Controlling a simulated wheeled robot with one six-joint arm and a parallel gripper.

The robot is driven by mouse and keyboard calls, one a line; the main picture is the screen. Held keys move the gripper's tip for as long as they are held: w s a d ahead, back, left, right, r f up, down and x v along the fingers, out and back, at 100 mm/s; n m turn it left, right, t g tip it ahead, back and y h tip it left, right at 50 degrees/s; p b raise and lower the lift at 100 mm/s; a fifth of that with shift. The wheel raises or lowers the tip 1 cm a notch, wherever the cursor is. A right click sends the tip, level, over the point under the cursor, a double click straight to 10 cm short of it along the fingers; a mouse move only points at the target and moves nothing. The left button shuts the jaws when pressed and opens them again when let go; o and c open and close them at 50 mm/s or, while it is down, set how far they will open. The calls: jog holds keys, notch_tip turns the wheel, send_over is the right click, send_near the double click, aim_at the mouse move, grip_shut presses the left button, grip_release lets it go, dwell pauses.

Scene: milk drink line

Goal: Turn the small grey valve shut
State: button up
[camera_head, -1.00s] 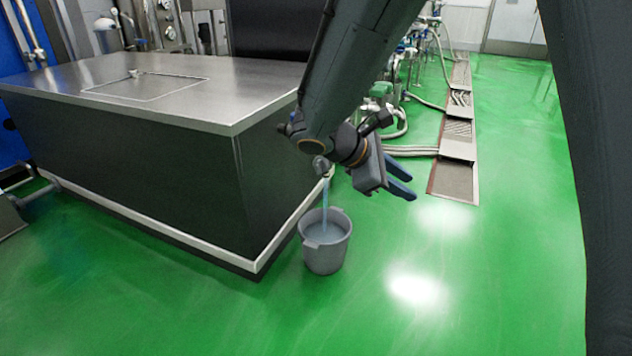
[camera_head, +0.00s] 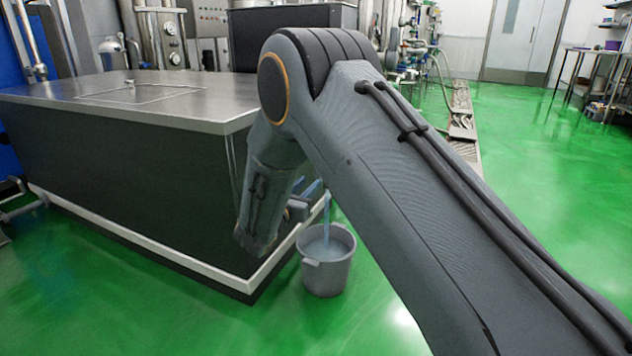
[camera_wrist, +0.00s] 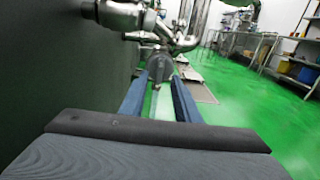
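The small grey valve (camera_wrist: 160,67) shows in the wrist view on a bright steel pipe (camera_wrist: 122,14) that sticks out beside the dark wall. My gripper (camera_wrist: 161,82) is open. Its two blue fingers point at the valve, one to each side, with the valve at or just beyond their tips; I cannot tell whether they touch it. In the head view my arm hides the valve and most of the gripper. A thin stream of water (camera_head: 327,212) falls into a grey bucket (camera_head: 325,277) on the floor.
The large dark cabinet with a steel top (camera_head: 150,99) stands close on the left. Pipes and hoses line a floor drain (camera_head: 463,125) behind. A table (camera_head: 590,75) and shelves stand far right.

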jog(key=b+x, duration=0.2)
jog(key=x, duration=0.4)
jog(key=shift+s, duration=0.1)
grip_shut()
